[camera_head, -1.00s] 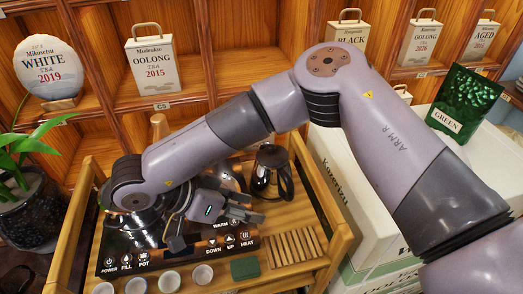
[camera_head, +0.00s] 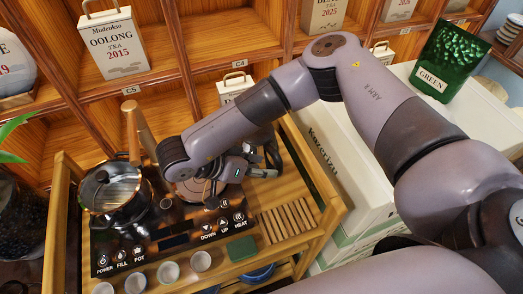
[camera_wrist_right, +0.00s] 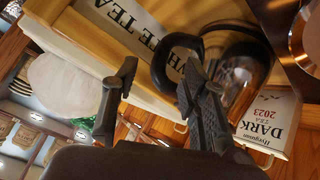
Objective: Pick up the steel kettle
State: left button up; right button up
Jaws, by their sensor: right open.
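The kettle shows in the head view as a dark, shiny vessel with a black handle (camera_head: 273,155), right of the tea stove and partly hidden by my right gripper. In the right wrist view its black looped handle (camera_wrist_right: 163,62) and reflective body (camera_wrist_right: 240,67) are close to the fingers. My right gripper (camera_head: 258,168) is open, its fingers at the kettle's handle side. In the wrist view the gripper (camera_wrist_right: 160,68) has its fingers apart, with part of the handle loop near the gap. I cannot tell whether they touch. My left gripper is not in view.
A lidded pot (camera_head: 112,200) stands on the left of the tea stove (camera_head: 150,248). Several small cups (camera_head: 170,270) line the front. A slatted wooden tray (camera_head: 287,222) and green cloth (camera_head: 241,249) lie right. Shelves with tea tins (camera_head: 112,48) rise behind.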

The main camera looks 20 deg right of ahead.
aim_at(263, 152)
jog(key=shift+w+p+x, duration=0.15)
jog(key=shift+p+x, duration=0.2)
jog(key=shift+x, duration=1.2)
jog(key=shift+w+p+x, duration=0.1)
jog(key=shift+p+x, duration=0.2)
jog(key=shift+x, duration=1.25)
jog(key=shift+a+f, duration=0.15)
grip_shut()
